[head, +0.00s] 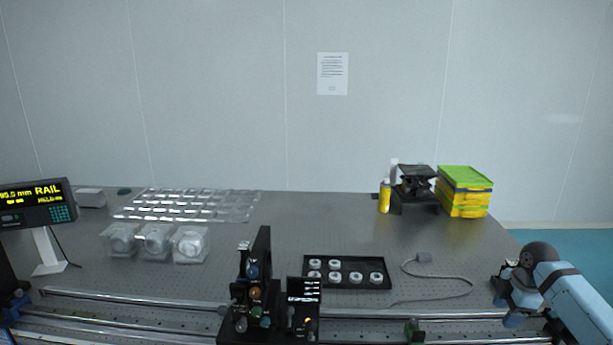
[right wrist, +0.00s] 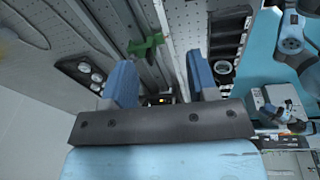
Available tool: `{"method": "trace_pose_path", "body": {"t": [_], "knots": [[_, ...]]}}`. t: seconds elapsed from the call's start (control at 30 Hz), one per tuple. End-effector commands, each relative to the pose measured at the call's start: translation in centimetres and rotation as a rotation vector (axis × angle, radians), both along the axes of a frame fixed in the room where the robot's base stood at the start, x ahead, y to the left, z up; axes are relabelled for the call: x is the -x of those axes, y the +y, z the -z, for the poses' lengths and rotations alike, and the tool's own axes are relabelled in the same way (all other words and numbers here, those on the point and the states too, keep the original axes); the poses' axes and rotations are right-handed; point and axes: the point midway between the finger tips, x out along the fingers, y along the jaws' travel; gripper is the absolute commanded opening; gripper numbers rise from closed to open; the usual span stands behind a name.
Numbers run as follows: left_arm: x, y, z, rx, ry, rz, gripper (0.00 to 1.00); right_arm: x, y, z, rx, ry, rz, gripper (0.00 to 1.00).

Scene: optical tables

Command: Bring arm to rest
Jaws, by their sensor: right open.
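My right gripper (head: 506,301) is at the lower right of the head view, by the table's right front part. Its arm comes in from the lower right corner. In the right wrist view its two blue fingers stand apart with nothing between them, so my right gripper (right wrist: 160,84) is open and empty. My left gripper cannot be made out in either view.
The optical table (head: 350,228) carries a black tray with white rings (head: 346,285), a dark optics mount (head: 258,285), a grey cable (head: 455,278), clear boxes (head: 155,240), a display (head: 38,203) and stacked yellow-green bins (head: 464,192). Metal rails (head: 150,304) run along the front.

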Motion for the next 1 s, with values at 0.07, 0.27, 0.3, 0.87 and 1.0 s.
{"method": "trace_pose_path", "body": {"t": [0.07,0.27,0.3,0.87,1.0], "knots": [[0.0,0.0,0.0,-0.001,0.000,-0.001,0.38,0.6,-2.9,-0.9,-0.013,-0.020,0.053,0.54],[0.4,0.1,0.2,0.000,0.007,-0.001,0.38,2.5,-9.7,-3.2,-0.041,-0.074,0.179,0.54],[0.4,0.1,0.2,0.000,0.007,-0.001,0.38,1.6,-9.8,-3.3,-0.025,-0.118,0.230,0.54],[0.4,-0.1,0.2,0.001,0.008,-0.001,0.38,-8.4,-16.9,-13.1,-0.081,-1.088,0.893,0.54],[0.4,-0.1,0.2,0.002,0.008,0.000,0.38,-9.4,-16.7,-16.5,-0.209,-1.302,0.903,0.54]]}}
